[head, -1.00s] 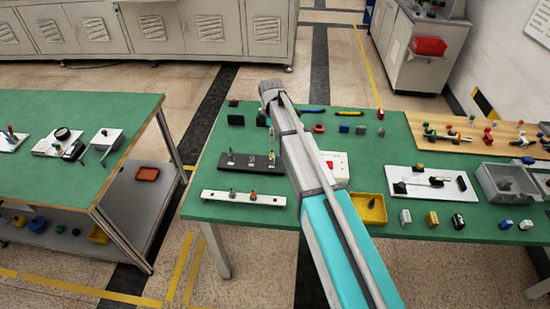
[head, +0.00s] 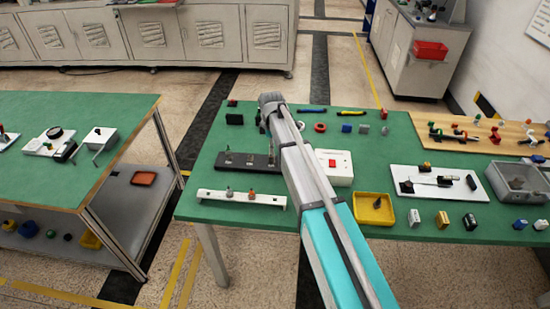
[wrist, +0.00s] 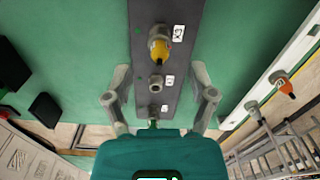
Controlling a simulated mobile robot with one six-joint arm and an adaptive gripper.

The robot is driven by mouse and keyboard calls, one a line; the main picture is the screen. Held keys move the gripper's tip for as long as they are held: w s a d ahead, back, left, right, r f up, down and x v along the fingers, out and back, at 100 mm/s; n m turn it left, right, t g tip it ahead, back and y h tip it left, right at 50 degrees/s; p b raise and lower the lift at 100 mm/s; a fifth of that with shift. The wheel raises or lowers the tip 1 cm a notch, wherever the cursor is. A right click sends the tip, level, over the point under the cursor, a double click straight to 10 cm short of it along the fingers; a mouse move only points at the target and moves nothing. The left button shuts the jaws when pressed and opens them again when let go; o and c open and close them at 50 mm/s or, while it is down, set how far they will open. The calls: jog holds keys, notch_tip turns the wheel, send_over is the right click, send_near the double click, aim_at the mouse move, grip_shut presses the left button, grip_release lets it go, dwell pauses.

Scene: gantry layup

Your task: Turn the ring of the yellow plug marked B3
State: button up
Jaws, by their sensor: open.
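A yellow plug (wrist: 159,48) stands in a dark strip, beside a white label (wrist: 179,33) whose marking is rotated and too small to read surely. The dark strip (wrist: 176,12) also carries two greyish fittings, a middle one (wrist: 155,83) and a lower one (wrist: 153,108) partly cut off by my wrist. My gripper (wrist: 160,75) is open and empty above the strip, one finger on each side of it. The yellow plug lies ahead of the fingers, apart from them. In the head view the dark strip (head: 234,159) lies left of my arm; my gripper is hard to make out there.
A white strip (head: 215,195) with more fittings lies along the near edge; it also shows in the wrist view (wrist: 287,62). A white box with a red switch (head: 340,168) and a yellow tray (head: 359,216) are right of my arm. Dark blocks (wrist: 46,108) stand nearby.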

aim_at(272, 156)
jog(key=shift+f+b, duration=1.8)
jog(key=shift+f, duration=0.3)
